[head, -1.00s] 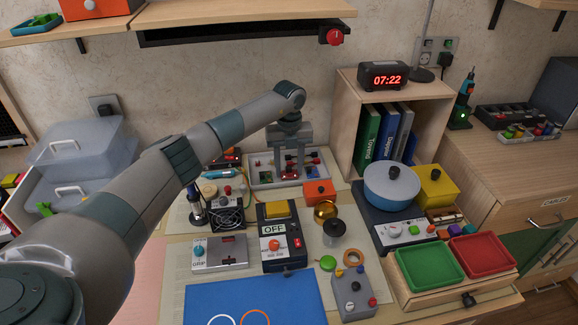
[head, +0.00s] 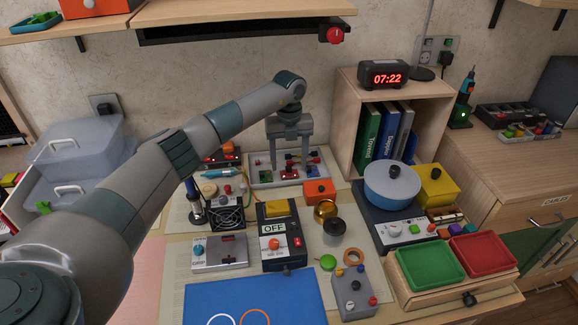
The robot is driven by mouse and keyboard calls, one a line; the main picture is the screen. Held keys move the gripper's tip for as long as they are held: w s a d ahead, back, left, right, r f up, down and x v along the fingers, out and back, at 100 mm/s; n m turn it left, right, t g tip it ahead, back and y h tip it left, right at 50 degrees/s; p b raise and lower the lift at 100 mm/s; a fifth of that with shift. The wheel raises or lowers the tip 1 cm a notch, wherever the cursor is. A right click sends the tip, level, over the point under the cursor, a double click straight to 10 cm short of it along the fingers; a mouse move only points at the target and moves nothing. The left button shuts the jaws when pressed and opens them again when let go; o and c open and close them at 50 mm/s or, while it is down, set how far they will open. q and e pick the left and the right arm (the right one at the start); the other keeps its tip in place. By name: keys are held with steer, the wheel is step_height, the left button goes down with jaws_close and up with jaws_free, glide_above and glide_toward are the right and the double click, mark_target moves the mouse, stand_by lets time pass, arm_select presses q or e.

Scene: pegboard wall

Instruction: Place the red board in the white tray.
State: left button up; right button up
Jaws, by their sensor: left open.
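The white tray (head: 262,184) lies at the back of the table, below the wall. It holds several small parts. The red board (head: 293,158) appears as a small red piece with dark parts inside the tray, under my left gripper; at this size I cannot tell its exact edges or whether it lies flat. My left gripper (head: 290,150) points down over the tray. Its fingers are spread apart, one on each side of the red piece, and they partly hide the tray's back. My right gripper is not in view.
A red device (head: 222,156) sits left of the tray, partly behind my left arm. An orange box (head: 319,191) and a fan unit (head: 228,212) stand in front. A wooden shelf with binders (head: 388,133) stands to the right. A blue mat (head: 254,300) lies at the front.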

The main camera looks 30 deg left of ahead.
mark_target(289, 169)
arm_select(q)
step_height(289, 169, up, 4)
steer(key=shift+r+b, duration=0.25)
steer(key=shift+b, duration=0.1)
steer(key=shift+r, duration=0.4)
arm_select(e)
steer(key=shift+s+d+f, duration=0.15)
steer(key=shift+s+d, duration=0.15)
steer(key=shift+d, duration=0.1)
